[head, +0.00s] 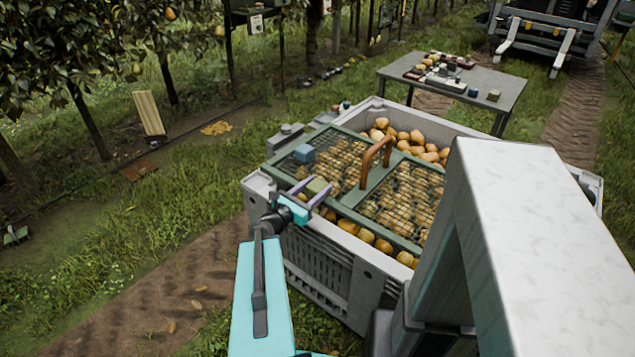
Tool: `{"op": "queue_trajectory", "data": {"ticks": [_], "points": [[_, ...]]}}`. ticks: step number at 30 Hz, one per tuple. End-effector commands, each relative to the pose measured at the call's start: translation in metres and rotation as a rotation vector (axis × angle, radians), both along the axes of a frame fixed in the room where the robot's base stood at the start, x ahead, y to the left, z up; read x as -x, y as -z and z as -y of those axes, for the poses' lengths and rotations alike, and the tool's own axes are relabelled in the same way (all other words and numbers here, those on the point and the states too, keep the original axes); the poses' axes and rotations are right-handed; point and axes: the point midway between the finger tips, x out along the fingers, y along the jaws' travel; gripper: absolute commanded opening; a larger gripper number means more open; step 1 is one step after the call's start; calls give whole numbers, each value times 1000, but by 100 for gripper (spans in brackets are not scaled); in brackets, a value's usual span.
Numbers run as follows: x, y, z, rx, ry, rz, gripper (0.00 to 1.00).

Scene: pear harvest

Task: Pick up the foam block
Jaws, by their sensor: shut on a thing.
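A small olive-green block (318,185), which looks like the foam block, sits between the two purple fingers of my gripper (312,192). My gripper is shut on it, over the near left edge of the mesh lid on the bin. Whether the block still touches the lid cannot be told from this view. The block's lower part is hidden by the fingers.
A large grey bin (335,275) of pears carries a green-framed mesh lid (352,214) with a brown arched handle (375,160). A grey table (492,88) with several items stands behind.

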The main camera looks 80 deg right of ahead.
Motion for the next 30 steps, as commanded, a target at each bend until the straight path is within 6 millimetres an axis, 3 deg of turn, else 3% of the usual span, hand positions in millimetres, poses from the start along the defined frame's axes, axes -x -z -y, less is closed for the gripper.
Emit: {"op": "queue_trajectory", "data": {"ticks": [23,30], "points": [[-2,0,-1,1,-3,0,26],[-28,-3,-4,4,-35,-1,26]]}}
